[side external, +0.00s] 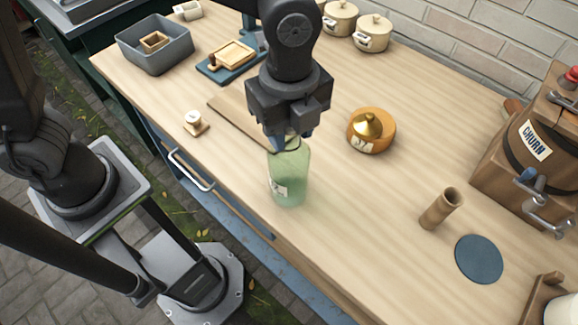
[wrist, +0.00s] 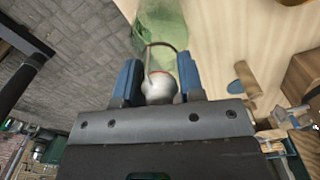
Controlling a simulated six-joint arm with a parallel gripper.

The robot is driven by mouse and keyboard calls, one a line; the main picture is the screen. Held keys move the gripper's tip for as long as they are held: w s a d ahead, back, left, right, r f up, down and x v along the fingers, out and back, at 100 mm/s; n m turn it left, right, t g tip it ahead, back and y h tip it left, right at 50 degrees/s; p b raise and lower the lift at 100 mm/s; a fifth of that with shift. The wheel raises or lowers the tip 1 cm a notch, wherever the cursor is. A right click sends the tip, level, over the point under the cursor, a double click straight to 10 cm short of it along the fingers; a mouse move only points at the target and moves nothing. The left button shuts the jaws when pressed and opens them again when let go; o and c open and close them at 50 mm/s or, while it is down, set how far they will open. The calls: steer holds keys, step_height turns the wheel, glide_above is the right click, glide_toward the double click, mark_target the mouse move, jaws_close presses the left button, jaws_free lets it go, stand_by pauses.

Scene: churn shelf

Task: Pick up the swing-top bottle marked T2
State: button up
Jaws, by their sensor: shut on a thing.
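A green glass bottle (side external: 289,178) with a pale label (side external: 279,190) stands near the front edge of the wooden table; the mark on the label is too small to read. My gripper (side external: 289,143) is above it with its fingers shut around the bottle's top. In the wrist view, the blue fingers of my gripper (wrist: 160,84) close on both sides of the white stopper (wrist: 159,88), with a wire bail beside it. The green body of the bottle (wrist: 160,28) extends beyond the fingers. I cannot tell whether its base touches the table.
A wooden board (side external: 238,121) lies just behind. A wooden cup (side external: 441,208), a blue disc (side external: 479,259) and the churn (side external: 535,150) are farther right. A grey bin (side external: 155,50) is at back left.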

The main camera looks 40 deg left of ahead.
jaws_close()
steer(key=shift+r, duration=0.1)
